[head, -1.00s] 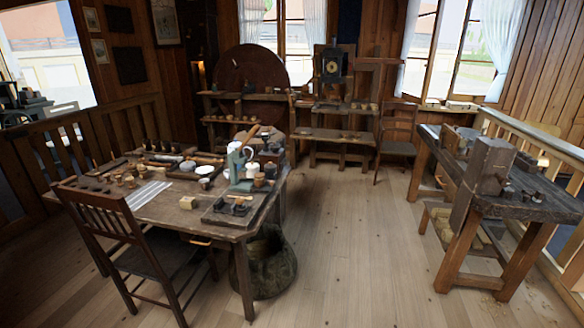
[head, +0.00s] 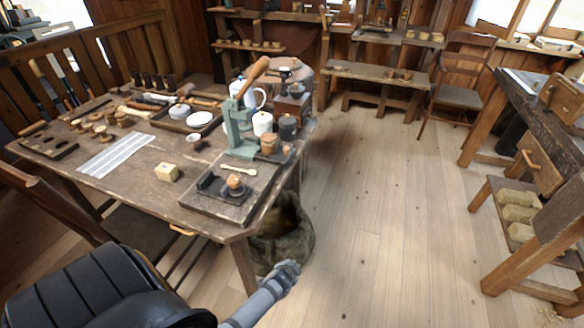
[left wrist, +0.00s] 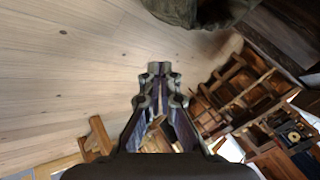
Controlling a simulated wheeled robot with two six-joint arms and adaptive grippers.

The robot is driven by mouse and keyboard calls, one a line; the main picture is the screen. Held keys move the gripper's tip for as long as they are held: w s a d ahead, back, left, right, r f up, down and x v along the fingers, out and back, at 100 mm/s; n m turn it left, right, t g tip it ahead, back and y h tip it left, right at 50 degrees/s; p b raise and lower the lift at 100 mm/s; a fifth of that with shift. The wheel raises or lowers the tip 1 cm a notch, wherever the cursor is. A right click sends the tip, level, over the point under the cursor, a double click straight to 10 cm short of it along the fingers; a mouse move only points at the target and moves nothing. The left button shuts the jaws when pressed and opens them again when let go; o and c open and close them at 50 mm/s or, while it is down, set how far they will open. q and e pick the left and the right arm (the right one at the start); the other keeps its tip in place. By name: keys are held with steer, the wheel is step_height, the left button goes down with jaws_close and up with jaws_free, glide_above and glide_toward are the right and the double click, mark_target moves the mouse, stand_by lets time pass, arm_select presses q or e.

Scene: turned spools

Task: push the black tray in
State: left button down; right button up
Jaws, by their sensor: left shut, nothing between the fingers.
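A small black tray (head: 212,186) lies on a dark wooden board (head: 205,206) at the near right corner of the worktable in the head view. A small round brown-topped piece (head: 235,183) stands at its right end. Behind it is a green lever press (head: 238,130) with a wooden handle. My left gripper (head: 288,268) is low in front of the table corner, to the right of and below the tray, apart from it. Its fingers are together and empty, also in the left wrist view (left wrist: 159,70). The tray is not seen in the wrist view. My right gripper is not in view.
The table (head: 130,190) also bears a pale block (head: 167,172), a striped cloth (head: 116,154), cups and wooden spools. A dark sack (head: 284,238) stands on the floor beside the table leg. A chair is at the left; a workbench (head: 545,115) is at the right. Open floor lies between.

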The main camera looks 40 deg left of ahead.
mark_target(290, 156)
arm_select(q)
steer(key=w+a+r+m+t+y+b, duration=0.1)
steer(key=w+r+m+t+b, duration=0.15)
steer(key=w+r, duration=0.55)
steer(key=w+a+r+t+y+b, duration=0.1)
steer(key=a+r+t+y+b, duration=0.15)
steer(key=r, duration=1.05)
steer(key=w+a+r+t+y+b, duration=0.1)
steer(key=a+r+t+y+b, duration=0.15)
steer(key=r, duration=1.05)
steer(key=shift+m+g, duration=0.25)
steer(key=shift+g, duration=0.1)
steer(key=shift+s+a+f+b+x, duration=0.1)
steer(key=shift+s+a+x, duration=0.2)
steer(key=shift+x, duration=1.75)
steer(key=shift+s+a+f+b+x, duration=0.15)
steer(key=shift+a+x, duration=0.3)
steer(key=shift+x, duration=1.65)
steer(key=shift+s+a+f+b+x, duration=0.1)
steer(key=shift+s+a+x, duration=0.2)
steer(key=shift+x, duration=1.75)
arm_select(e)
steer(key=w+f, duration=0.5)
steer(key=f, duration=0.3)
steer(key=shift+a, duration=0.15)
arm_select(q)
steer(key=shift+w, duration=0.1)
